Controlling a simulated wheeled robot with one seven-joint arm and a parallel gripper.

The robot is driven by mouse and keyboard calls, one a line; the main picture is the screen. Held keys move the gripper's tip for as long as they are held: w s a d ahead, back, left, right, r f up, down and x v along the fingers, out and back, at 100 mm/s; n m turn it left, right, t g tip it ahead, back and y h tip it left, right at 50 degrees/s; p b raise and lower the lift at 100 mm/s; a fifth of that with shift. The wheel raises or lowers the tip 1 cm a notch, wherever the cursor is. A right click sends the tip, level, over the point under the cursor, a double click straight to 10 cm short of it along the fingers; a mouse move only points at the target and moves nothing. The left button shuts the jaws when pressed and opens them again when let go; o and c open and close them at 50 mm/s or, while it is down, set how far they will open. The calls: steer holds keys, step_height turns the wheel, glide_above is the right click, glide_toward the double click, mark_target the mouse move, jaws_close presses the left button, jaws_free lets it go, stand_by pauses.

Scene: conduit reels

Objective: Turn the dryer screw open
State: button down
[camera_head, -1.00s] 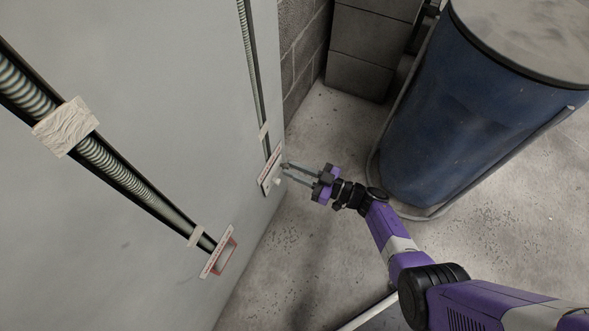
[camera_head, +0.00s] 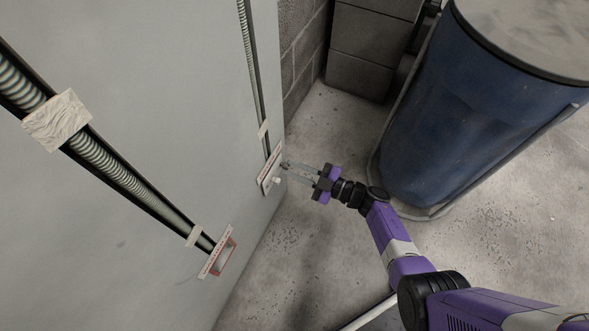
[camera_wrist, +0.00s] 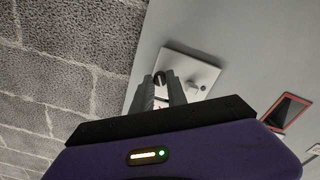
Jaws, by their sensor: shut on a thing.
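A light plate (camera_head: 268,170) with a small white knob (camera_head: 277,180) sits low on the grey wall panel, near its right edge. In the wrist view the plate (camera_wrist: 199,70) carries a dark round screw head (camera_wrist: 163,77) and the knob (camera_wrist: 203,87) to its right. My gripper (camera_head: 286,168) reaches the plate from the right. In the wrist view its two fingers (camera_wrist: 163,84) are shut around the dark screw head, which shows only partly between the tips. How far the screw is turned cannot be told.
A red-framed plate (camera_head: 222,256) sits lower on the panel, below a ribbed conduit (camera_head: 110,165) held by pale straps. A blue barrel (camera_head: 450,110) stands at the right. Grey blocks (camera_head: 370,50) stand at the back. The floor between panel and barrel is clear.

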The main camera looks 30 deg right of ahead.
steer(key=n+b, duration=0.4)
steer(key=n, duration=0.7)
steer(key=shift+s, duration=0.1)
steer(key=shift+d+n, duration=0.1)
steer(key=shift+n, duration=0.3)
steer(key=c, duration=1.3)
jaws_free()
steer(key=p+v, duration=0.2)
steer(key=v, duration=0.5)
steer(key=shift+s+d, duration=0.2)
steer(key=shift+s, duration=0.1)
